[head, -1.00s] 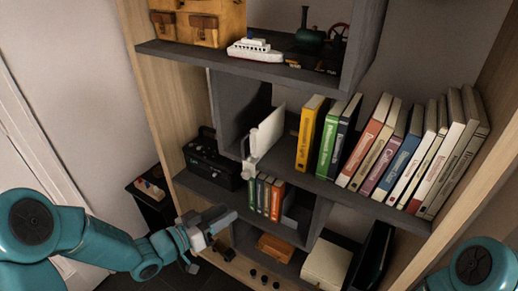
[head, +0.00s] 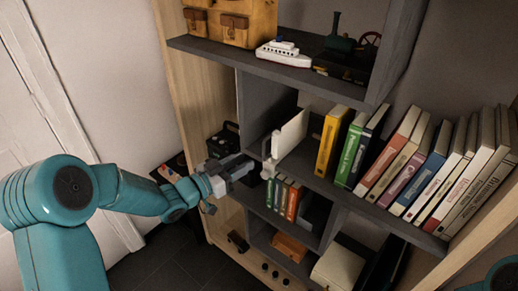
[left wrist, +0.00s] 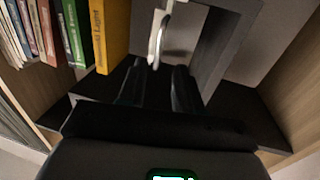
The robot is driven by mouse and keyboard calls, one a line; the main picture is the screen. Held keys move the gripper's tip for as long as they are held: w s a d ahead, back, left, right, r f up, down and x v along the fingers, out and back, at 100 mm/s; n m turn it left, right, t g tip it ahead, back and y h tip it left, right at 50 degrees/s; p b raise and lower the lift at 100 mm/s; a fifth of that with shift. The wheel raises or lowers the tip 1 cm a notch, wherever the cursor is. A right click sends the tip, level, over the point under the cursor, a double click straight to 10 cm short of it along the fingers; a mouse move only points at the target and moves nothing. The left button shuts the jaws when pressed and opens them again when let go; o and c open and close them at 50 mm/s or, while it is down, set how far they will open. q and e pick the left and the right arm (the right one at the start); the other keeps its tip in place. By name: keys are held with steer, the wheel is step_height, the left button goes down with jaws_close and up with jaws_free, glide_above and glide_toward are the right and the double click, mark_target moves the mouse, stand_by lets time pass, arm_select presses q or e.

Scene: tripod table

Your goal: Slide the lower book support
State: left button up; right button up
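The white book support (head: 291,136) stands upright on the middle shelf, left of the yellow book, with a gap between them. Its rounded front edge faces me. My left gripper (head: 244,167) is at that shelf's front edge, just left of the support. In the left wrist view the two dark fingers (left wrist: 158,88) are apart with nothing between them. The support (left wrist: 158,38) shows just beyond their tips there, and I see no contact. My right gripper is not in view.
A row of books (head: 420,170) fills the right of the middle shelf (head: 330,186). A black device (head: 222,140) stands left, partly behind my gripper. Small books (head: 283,197) are in the compartment below. A toy ship (head: 283,53) is on the shelf above.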

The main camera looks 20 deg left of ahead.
arm_select(q)
steer(key=p+x, duration=0.1)
steer(key=x, duration=0.5)
steer(key=shift+w+d, duration=0.2)
steer(key=shift+d, duration=0.05)
steer(key=shift+w+f, duration=0.1)
jaws_close()
stand_by(1.0)
